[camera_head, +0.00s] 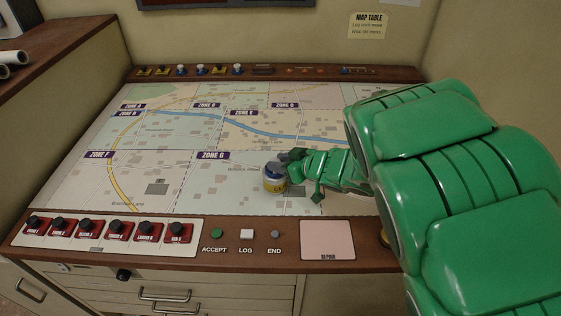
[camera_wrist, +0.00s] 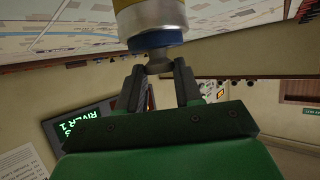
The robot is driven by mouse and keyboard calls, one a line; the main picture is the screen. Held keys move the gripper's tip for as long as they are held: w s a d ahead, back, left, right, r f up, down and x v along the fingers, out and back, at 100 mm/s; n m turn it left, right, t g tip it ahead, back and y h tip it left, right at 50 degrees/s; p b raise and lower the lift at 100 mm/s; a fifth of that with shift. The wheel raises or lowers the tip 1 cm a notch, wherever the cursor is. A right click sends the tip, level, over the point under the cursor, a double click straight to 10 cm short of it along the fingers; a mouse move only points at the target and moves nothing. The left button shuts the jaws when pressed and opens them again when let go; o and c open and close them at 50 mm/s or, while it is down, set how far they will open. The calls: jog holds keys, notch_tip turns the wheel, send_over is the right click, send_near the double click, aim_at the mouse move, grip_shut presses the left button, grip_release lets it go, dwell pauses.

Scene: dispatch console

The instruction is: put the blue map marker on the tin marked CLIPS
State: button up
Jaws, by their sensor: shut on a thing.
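The blue map marker (camera_head: 273,168) is a blue disc with a grey knob. My gripper (camera_head: 284,157) is shut on its knob, and the wrist view shows the marker (camera_wrist: 155,41) between the two dark fingers (camera_wrist: 159,65). The marker's disc is at the tin's lid end. In the wrist view the tin (camera_wrist: 150,14) is right against the disc or very close; I cannot tell if they touch.
Several other markers (camera_head: 181,70) stand along the back rail (camera_head: 330,72). A row of red blocks with black knobs (camera_head: 115,230) lies along the front left. A pink pad (camera_head: 328,240) is at the front edge. The map (camera_head: 120,180) left of the tin is clear.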

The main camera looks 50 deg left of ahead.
jog(key=o, duration=1)
jog(key=shift+o, duration=0.2)
jog(key=shift+r, duration=0.1)
jog(key=shift+d+r, duration=0.1)
jog(key=shift+r, duration=0.05)
jog(key=v, duration=1.1)
jog(key=shift+d, duration=0.35)
jog(key=shift+r, duration=0.1)
